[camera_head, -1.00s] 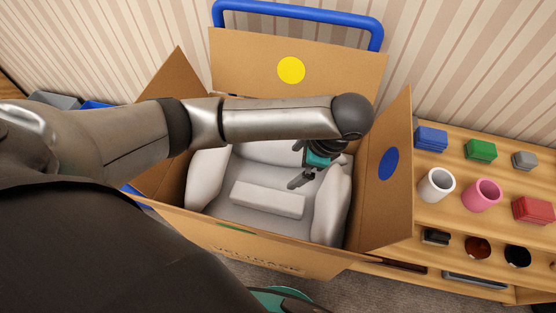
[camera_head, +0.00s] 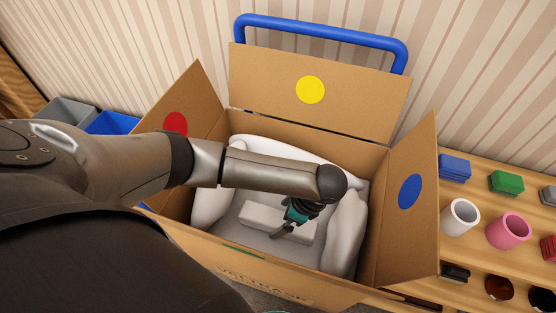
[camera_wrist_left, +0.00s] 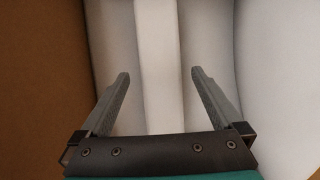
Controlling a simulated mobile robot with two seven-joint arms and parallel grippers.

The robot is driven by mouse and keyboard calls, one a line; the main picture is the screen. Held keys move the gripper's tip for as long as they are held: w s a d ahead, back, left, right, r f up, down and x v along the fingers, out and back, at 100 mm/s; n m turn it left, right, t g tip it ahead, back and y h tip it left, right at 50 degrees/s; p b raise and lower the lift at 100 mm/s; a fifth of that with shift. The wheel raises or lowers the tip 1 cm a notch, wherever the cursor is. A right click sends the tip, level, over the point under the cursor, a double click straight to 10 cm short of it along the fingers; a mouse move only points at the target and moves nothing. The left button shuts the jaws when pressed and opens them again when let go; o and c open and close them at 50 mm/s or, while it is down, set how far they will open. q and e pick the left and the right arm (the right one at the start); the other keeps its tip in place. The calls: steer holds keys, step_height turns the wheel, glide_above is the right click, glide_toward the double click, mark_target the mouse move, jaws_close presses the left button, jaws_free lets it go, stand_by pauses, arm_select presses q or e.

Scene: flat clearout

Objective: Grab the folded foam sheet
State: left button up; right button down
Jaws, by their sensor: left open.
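The folded foam sheet (camera_head: 262,217) is a pale, long, narrow block lying on the grey floor of the open cardboard box, between white padded pieces. In the left wrist view the folded foam sheet (camera_wrist_left: 158,65) is a light strip running lengthwise between the two fingers. My left gripper (camera_head: 283,232) points down inside the box at the sheet's right part and partly covers it. In the left wrist view my left gripper (camera_wrist_left: 160,80) is open, with a finger on each side of the strip and visible gaps. Contact cannot be told.
The cardboard box (camera_head: 395,245) has raised flaps with red, yellow and blue dots. White padding (camera_head: 346,235) lines its sides and back. A blue handle (camera_head: 320,27) stands behind. A wooden shelf (camera_head: 480,230) with cups and blocks is at right; grey and blue bins (camera_head: 112,123) are at left.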

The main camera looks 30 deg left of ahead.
mark_target(278, 219)
arm_select(q)
steer(key=shift+b+x, duration=0.3)
steer(key=shift+x, duration=1.25)
steer(key=shift+c, duration=0.2)
steer(key=c, duration=1.3)
steer(key=shift+w+r, duration=0.1)
steer(key=shift+c, duration=0.2)
